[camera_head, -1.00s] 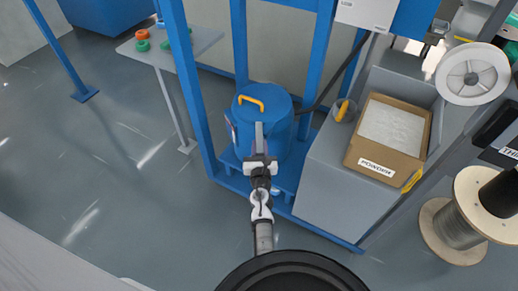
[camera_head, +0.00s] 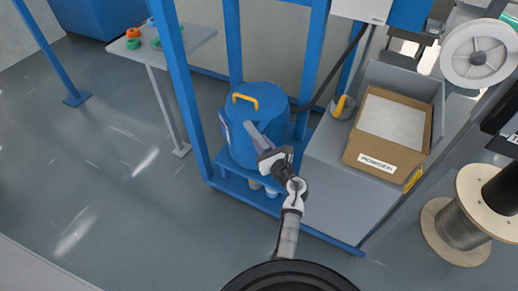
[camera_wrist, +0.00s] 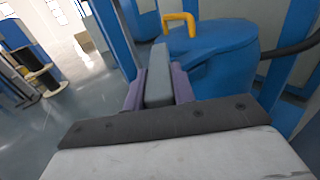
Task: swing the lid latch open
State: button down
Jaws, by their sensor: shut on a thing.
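A blue drum (camera_head: 244,150) with a blue lid (camera_head: 265,97) and a yellow handle (camera_head: 243,100) stands on a low blue platform. The drum also shows in the wrist view (camera_wrist: 225,62), its yellow handle (camera_wrist: 179,22) on top. The lid latch, a grey bar (camera_wrist: 159,75), lies between the purple fingers of my gripper (camera_wrist: 158,92), which is shut on it. In the head view the latch (camera_head: 252,131) slants up and left from my gripper (camera_head: 264,148), in front of the drum. Where the latch joins the drum is hidden. The lid sits on the drum.
Blue frame posts (camera_head: 188,100) stand left of and behind the drum. A grey cabinet (camera_head: 325,195) at right carries a cardboard powder box (camera_head: 378,165) and a cup with a yellow scoop (camera_head: 341,108).

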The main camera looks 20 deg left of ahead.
jog(key=n+g+y+b, duration=0.1)
jog(key=w+d+n+g+y+b, duration=0.1)
jog(key=g, duration=0.1)
jog(key=shift+w+n, duration=0.2)
jog(key=shift+n, duration=0.1)
jog(key=shift+w+r+n+g+y+b, duration=0.15)
jog(key=shift+n+g+y+b, duration=0.3)
jog(key=shift+g+b, duration=0.25)
jog(key=c, duration=1.2)
grip_release()
jog(key=shift+a, duration=0.1)
jog(key=shift+o, duration=0.2)
notch_tip(320, 180, up, 20)
jog(key=shift+p, duration=0.3)
jog(key=shift+c, duration=0.5)
